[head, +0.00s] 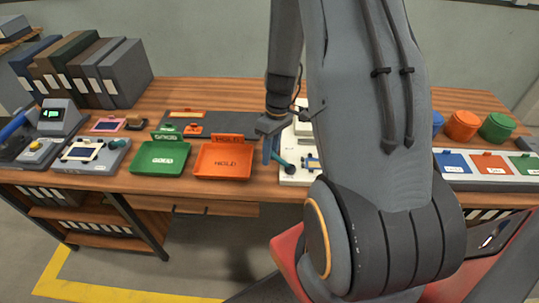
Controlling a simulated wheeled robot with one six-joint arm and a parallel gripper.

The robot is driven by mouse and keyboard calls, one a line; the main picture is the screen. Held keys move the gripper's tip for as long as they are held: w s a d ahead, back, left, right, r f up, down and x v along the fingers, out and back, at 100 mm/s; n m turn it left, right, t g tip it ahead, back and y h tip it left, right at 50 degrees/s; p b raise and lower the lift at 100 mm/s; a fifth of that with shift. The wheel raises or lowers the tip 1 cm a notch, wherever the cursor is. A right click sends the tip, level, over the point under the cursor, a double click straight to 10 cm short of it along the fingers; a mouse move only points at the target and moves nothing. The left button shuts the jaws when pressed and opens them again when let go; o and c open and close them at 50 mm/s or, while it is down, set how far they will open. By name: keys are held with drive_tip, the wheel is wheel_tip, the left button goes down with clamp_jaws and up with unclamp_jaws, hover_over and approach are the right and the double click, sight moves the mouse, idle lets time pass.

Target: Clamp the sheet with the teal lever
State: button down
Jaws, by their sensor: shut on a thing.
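A white device (292,178) stands on the wooden table near the front edge, right of the orange tray. The teal lever (284,163) shows at its left side as a short slanted bar with a dark end. My gripper (271,158) points down at the left of the device and is shut on the teal lever's upper left end. A small blue and yellow part (312,163) shows on the device beside my arm. My arm hides the device's right side, and I cannot make out the sheet.
A green tray (160,172) and an orange tray (224,175) stand to the left. A dark grey mat (228,119) lies behind them. On the right are orange (462,125) and green (497,127) containers behind a panel with coloured squares (455,179). Binders (125,72) stand at the back left.

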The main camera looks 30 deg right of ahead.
drive_tip(key=d+m, duration=0.1)
drive_tip(key=w+d+m+b, duration=0.1)
drive_tip(key=m, duration=0.1)
drive_tip(key=shift+t, duration=0.3)
drive_tip(key=m, duration=0.1)
drive_tip(key=d+m, duration=0.1)
drive_tip(key=shift+w+d+m+t+b, duration=0.1)
drive_tip(key=shift+d+m+t+b, duration=0.2)
drive_tip(key=shift+m+b, duration=0.1)
drive_tip(key=d+m, duration=0.2)
drive_tip(key=m, duration=0.1)
drive_tip(key=shift+d+t+b, duration=0.1)
drive_tip(key=shift+t+b, duration=0.2)
drive_tip(key=shift+b, duration=0.1)
drive_tip(key=shift+s+d+m+t+b, duration=0.25)
drive_tip(key=shift+d+m, duration=0.3)
drive_tip(key=shift+m, duration=0.45)
drive_tip(key=shift+s+d+m+t+b, duration=0.1)
drive_tip(key=shift+s+d+m, duration=0.3)
drive_tip(key=shift+m, duration=0.6)
drive_tip(key=shift+w+d, duration=0.1)
drive_tip(key=c, duration=1.5)
unclamp_jaws()
